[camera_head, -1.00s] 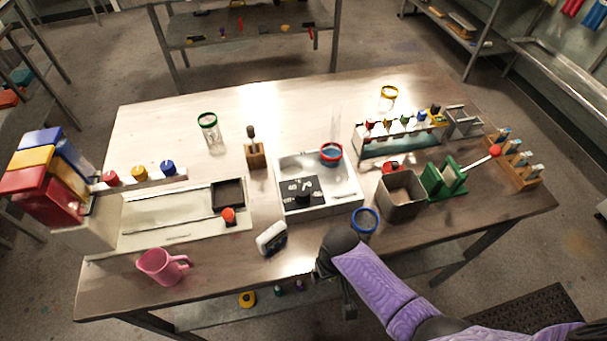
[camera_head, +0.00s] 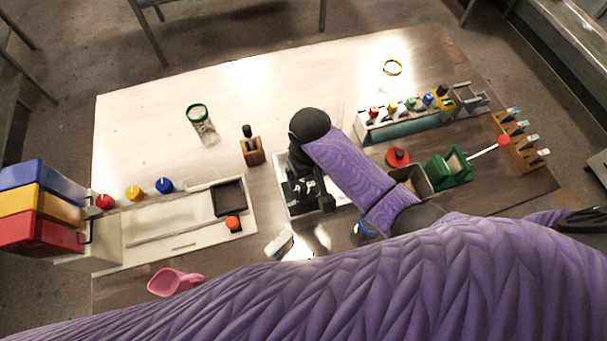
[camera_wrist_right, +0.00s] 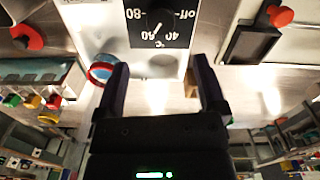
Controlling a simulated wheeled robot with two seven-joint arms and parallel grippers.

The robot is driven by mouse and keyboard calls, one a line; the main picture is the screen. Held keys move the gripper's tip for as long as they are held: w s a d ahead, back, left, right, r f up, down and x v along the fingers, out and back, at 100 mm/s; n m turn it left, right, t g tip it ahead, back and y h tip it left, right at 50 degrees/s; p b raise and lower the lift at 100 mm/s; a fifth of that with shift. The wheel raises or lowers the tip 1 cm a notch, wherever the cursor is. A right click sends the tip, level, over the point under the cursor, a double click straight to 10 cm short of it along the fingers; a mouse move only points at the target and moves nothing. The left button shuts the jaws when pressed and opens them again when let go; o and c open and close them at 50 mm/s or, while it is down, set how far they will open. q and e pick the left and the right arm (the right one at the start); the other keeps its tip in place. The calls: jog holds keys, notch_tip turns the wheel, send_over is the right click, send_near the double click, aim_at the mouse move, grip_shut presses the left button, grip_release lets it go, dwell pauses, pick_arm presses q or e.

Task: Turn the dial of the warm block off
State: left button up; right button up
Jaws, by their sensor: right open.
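The warm block (camera_head: 284,206) is a white box near the middle of the table, largely covered by my right arm in the head view. In the right wrist view its white top (camera_wrist_right: 95,22) carries a black panel with a dial (camera_wrist_right: 158,16), marked "off", 40, 60 and 80 and seen upside down. The dial is cut by the top edge, and I cannot tell its setting surely. My right gripper (camera_wrist_right: 160,66) is open, its two black fingers apart with nothing between them. In the head view it hangs over the block's panel. My left gripper is not in view.
A jar with a blue and red rim (camera_wrist_right: 103,70) is close to one finger. A wooden holder (camera_head: 253,152) stands left of the block, a white tray (camera_head: 165,222) farther left. A green stand (camera_head: 447,168) and tube rack (camera_head: 400,125) are right.

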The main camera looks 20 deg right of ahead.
aim_at(309, 196)
jog(key=f+b, duration=0.1)
jog(key=f, duration=0.2)
jog(key=f+b, duration=0.1)
jog(key=f, duration=0.2)
jog(key=f+b, duration=0.1)
jog(key=f, duration=0.2)
jog(key=shift+s+f+b, duration=0.15)
jog(key=shift+s+b, duration=0.15)
jog(key=shift+s, duration=0.1)
grip_shut()
